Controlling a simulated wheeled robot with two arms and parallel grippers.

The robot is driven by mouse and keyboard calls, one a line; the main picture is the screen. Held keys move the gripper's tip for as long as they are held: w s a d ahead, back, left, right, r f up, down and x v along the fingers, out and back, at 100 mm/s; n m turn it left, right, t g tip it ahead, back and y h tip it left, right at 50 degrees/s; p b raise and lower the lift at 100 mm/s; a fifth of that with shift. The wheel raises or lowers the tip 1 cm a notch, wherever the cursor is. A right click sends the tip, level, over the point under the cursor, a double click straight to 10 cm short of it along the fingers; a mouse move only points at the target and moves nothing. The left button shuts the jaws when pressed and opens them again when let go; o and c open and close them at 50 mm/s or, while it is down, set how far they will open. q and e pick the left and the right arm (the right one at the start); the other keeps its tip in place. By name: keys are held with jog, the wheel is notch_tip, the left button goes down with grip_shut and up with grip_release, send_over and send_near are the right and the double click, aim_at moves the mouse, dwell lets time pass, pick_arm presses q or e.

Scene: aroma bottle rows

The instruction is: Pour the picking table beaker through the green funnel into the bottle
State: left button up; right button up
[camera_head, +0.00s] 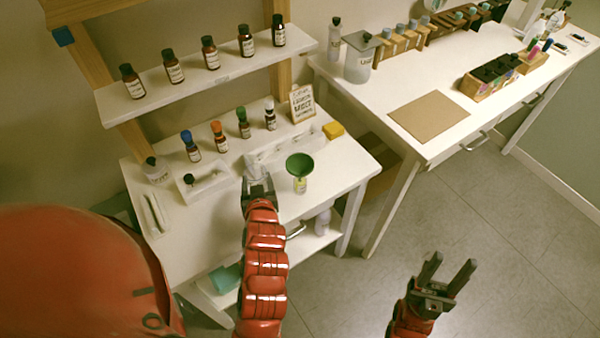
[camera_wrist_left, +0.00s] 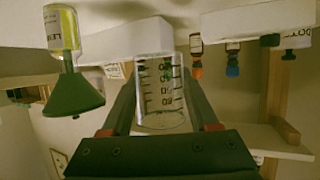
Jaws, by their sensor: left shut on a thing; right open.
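The green funnel (camera_head: 299,164) sits in the neck of a small bottle with a yellow-green label (camera_head: 300,185), upright near the right side of the picking table (camera_head: 330,170). My left gripper (camera_head: 258,187) is just left of them, shut on a clear graduated beaker. The beaker (camera_wrist_left: 160,95) shows between the fingers in the left wrist view, which is upside down. It looks roughly upright and apart from the funnel (camera_wrist_left: 73,96) and bottle (camera_wrist_left: 62,28). Its contents are hard to tell. My right gripper (camera_head: 445,278) is open and empty above the floor.
Bottles with blue (camera_head: 190,146), orange (camera_head: 219,137) and other caps stand behind a white tray (camera_head: 205,180). A sign (camera_head: 302,103) and yellow block (camera_head: 333,130) are at the back. A shelf (camera_head: 210,75) of dark bottles hangs above. Another table (camera_head: 375,93) stands right.

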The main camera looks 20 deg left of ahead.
pick_arm(q)
jog(key=s+a+r+p, duration=0.3)
jog(key=a+r+p, duration=0.1)
jog(key=p, duration=0.3)
jog(key=shift+r, duration=0.5)
